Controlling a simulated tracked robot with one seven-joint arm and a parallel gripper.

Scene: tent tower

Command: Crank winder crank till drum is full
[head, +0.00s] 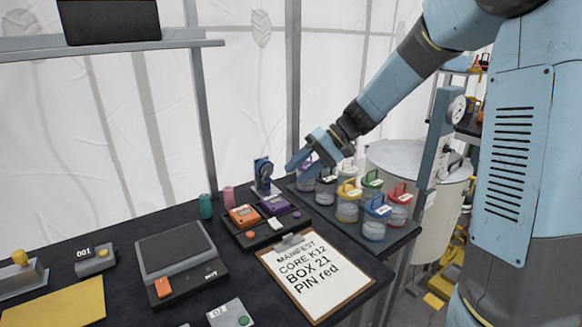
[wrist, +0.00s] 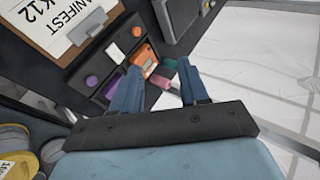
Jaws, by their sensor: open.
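A small dark blue upright device with a round disc (head: 263,172) stands at the back edge of the black bench. It looks like the winder, but its crank and drum are too small to make out. My gripper (head: 298,162) is in the air just to the right of this device, apart from it in the picture. In the wrist view my gripper (wrist: 160,85) is open and empty, with its two blue fingers spread over the bench. I cannot make out the device in the wrist view.
A black tray with orange (head: 243,215) and purple (head: 276,204) units lies in front. Teal (head: 206,206) and pink (head: 228,195) cylinders stand to the left. Several lidded jars (head: 347,202) stand on the right. A clipboard (head: 315,275) and a scale (head: 176,247) lie nearer.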

